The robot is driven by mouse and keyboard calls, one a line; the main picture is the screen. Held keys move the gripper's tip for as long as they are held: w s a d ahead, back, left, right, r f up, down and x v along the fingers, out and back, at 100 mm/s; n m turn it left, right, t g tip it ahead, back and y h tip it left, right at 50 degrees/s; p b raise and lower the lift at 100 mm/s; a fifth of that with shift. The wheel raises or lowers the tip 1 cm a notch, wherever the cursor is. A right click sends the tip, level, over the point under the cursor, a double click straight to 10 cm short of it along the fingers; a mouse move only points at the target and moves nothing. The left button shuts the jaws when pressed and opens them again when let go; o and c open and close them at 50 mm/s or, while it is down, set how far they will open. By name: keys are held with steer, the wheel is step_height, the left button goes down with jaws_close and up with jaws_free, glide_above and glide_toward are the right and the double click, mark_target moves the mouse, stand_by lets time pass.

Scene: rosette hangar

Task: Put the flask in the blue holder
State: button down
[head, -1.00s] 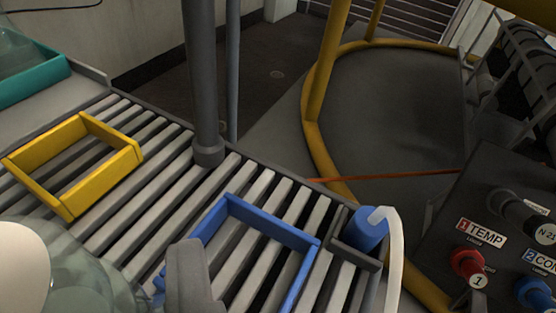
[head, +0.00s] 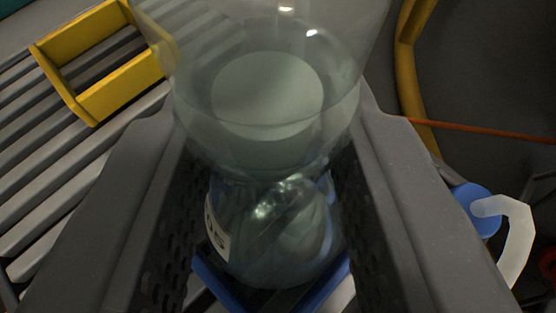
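The flask (head: 275,235) is clear glass with a pale disc inside its upper part and a printed label low on its left side. It fills the middle of the view, between the two dark fingers of my gripper (head: 270,180). The fingers press against it from both sides around its narrow waist. The blue holder (head: 222,286) lies below the flask. Only parts of its blue rim show, to the left and right of the flask's base. The rest is hidden, and I cannot tell whether the base is inside it or above it.
A yellow holder (head: 125,88) sits on the roller conveyor (head: 32,215) at the upper left. A blue cylinder with a white hooked tube (head: 515,235) stands close to the right finger. A yellow rail (head: 405,65) and an orange cable (head: 490,130) are beyond.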

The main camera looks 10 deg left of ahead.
steer(key=shift+f+b, duration=0.7)
steer(key=shift+f, duration=0.2)
steer(key=c, duration=1.1)
jaws_free()
steer(key=shift+r, duration=0.1)
steer(key=p+v, duration=0.4)
steer(key=v, duration=0.8)
